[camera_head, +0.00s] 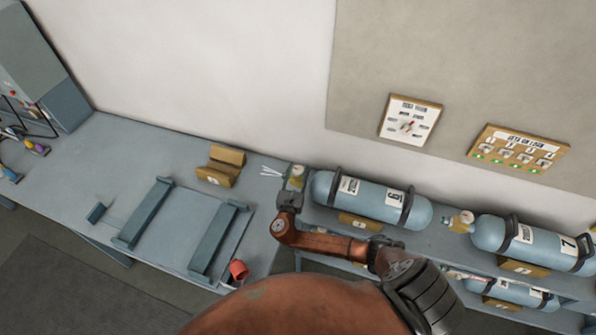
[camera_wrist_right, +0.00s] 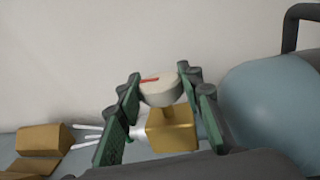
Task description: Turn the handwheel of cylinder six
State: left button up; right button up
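Cylinder six (camera_head: 370,200) is a light blue tank with dark bands and a "6" label, lying on its side on the rack. Its valve, with the handwheel (camera_head: 297,171) on top, points left. In the right wrist view the handwheel (camera_wrist_right: 160,92) is a pale round knob with a red mark, above a brass valve block (camera_wrist_right: 172,130). My right gripper (camera_head: 291,190) is at the valve. In the right wrist view its green-padded fingers (camera_wrist_right: 160,80) stand on both sides of the knob and appear to touch it. My left gripper is not in view.
Cylinder seven (camera_head: 500,235) lies to the right, with another cylinder (camera_head: 510,293) on the shelf below. The bench (camera_head: 75,185) at left holds a brass-coloured block (camera_head: 221,166), blue rails (camera_head: 145,213) and a red cup (camera_head: 238,270). Two panels hang on the wall.

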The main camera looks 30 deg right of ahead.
jog(key=c, duration=0.3)
jog(key=shift+c, duration=1.2)
jog(key=shift+d+n+t+y+p, duration=0.1)
jog(key=shift+n+t+y+p, duration=0.3)
jog(key=shift+y+p, duration=0.1)
jog(key=shift+n+t+y, duration=0.4)
jog(key=shift+y, duration=0.1)
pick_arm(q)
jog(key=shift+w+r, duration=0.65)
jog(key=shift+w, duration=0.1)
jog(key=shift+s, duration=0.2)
pick_arm(e)
jog(key=o, duration=1.2)
jog(key=shift+c, duration=0.2)
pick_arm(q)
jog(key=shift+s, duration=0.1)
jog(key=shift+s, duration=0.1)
